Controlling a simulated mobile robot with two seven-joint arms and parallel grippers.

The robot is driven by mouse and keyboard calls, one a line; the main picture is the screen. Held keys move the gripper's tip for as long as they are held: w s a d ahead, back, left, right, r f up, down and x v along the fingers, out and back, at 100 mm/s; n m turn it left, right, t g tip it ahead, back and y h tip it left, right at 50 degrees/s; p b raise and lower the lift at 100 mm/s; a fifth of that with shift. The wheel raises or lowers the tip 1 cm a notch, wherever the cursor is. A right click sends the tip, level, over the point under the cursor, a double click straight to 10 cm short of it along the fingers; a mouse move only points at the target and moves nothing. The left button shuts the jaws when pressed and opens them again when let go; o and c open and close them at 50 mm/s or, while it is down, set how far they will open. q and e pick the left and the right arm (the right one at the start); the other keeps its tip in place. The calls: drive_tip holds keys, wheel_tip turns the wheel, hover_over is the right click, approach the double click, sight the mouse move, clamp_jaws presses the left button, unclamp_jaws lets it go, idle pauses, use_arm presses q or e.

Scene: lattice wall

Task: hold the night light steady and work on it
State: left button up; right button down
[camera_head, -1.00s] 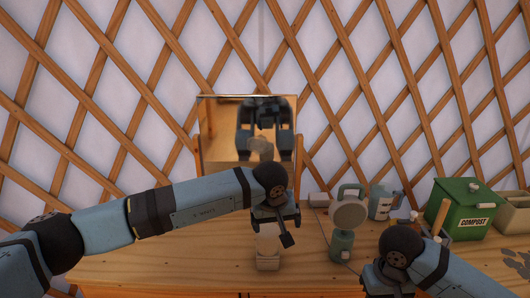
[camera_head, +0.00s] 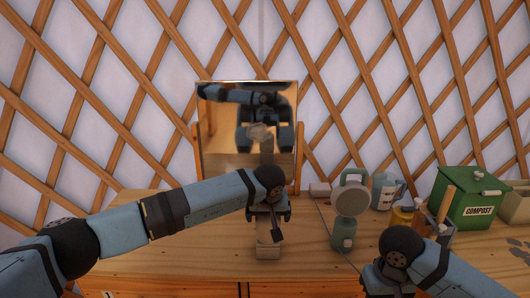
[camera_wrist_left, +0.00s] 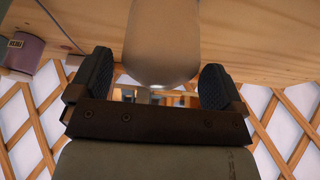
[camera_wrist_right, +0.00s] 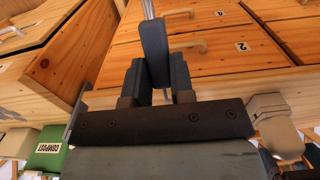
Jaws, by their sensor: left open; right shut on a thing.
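The night light, as I take it, is a pale beige rounded body (camera_wrist_left: 160,45) in the left wrist view. In the head view it is a small pale block shape (camera_head: 268,252) on the wooden table, partly hidden by my left gripper (camera_head: 268,215). My left gripper (camera_wrist_left: 155,85) is open, with a finger on each side of the body. A gap shows at the left finger; contact at the right is unclear. My right gripper (camera_wrist_right: 156,85) is shut on a tool with a dark handle (camera_wrist_right: 154,45) and thin metal shaft. The tool's tip is out of view.
A mirror (camera_head: 222,150) stands behind the light. To the right are a green stand with a round beige disc (camera_head: 350,198), a pale jug (camera_head: 383,190), a wooden tool holder (camera_head: 440,228) and a green compost bin (camera_head: 468,205). Drawers (camera_wrist_right: 215,50) front the table.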

use_arm(q)
drive_tip(key=shift+b+x, duration=0.4)
drive_tip(key=shift+x, duration=0.7)
use_arm(e)
drive_tip(key=shift+f, duration=0.6)
use_arm(q)
drive_tip(key=c, duration=0.9)
drive_tip(key=shift+c, duration=0.2)
